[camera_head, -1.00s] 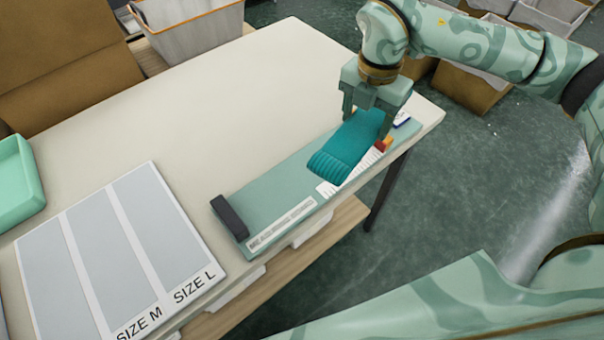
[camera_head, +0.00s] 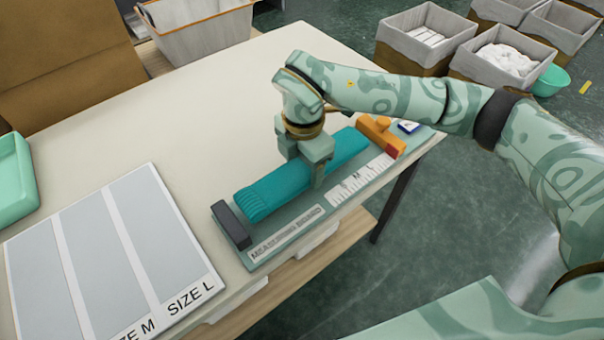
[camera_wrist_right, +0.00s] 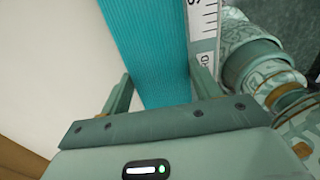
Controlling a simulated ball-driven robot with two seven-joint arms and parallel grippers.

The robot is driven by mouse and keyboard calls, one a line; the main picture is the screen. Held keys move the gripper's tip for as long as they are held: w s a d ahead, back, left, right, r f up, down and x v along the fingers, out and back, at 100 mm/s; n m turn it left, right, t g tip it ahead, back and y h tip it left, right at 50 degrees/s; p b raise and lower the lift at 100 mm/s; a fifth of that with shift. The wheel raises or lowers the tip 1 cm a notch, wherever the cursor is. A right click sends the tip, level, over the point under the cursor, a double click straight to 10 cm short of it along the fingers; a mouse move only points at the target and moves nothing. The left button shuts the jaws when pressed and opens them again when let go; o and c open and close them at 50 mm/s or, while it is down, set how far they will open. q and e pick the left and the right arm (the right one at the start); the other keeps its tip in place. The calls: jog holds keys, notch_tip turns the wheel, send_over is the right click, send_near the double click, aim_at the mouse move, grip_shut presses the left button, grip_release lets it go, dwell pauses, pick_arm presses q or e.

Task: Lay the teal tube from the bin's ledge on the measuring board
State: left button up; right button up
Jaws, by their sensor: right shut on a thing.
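The teal tube (camera_head: 275,191) lies lengthwise along the measuring board (camera_head: 262,239), with its ribbed near end close to the board's dark end block (camera_head: 231,226). My right gripper (camera_head: 304,178) is shut on the tube from above, one finger on each side, around its middle. The right wrist view shows the tube (camera_wrist_right: 152,50) running between the two fingers (camera_wrist_right: 160,90). Part of the tube is hidden under the gripper. The board's printed ruler (camera_head: 358,183) shows beside the tube. My left gripper is not in view.
An orange slider (camera_head: 379,134) stands at the board's far end beside a small blue-and-white item (camera_head: 408,127). A size mat (camera_head: 110,250) lies at the left, with a mint tray (camera_head: 15,182) behind it. The table (camera_head: 200,110) behind the board is clear. Lined bins (camera_head: 425,38) stand on the floor.

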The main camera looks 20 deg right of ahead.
aim_at(303, 168)
notch_tip(303, 168, down, 4)
jog(key=shift+r+b, duration=0.2)
jog(key=shift+b, duration=0.45)
jog(key=shift+r, duration=0.15)
jog(key=shift+a, duration=0.1)
jog(key=o, duration=0.9)
jog(key=shift+o, duration=0.2)
notch_tip(303, 168, up, 12)
jog(key=p, duration=0.3)
jog(key=shift+p, duration=0.3)
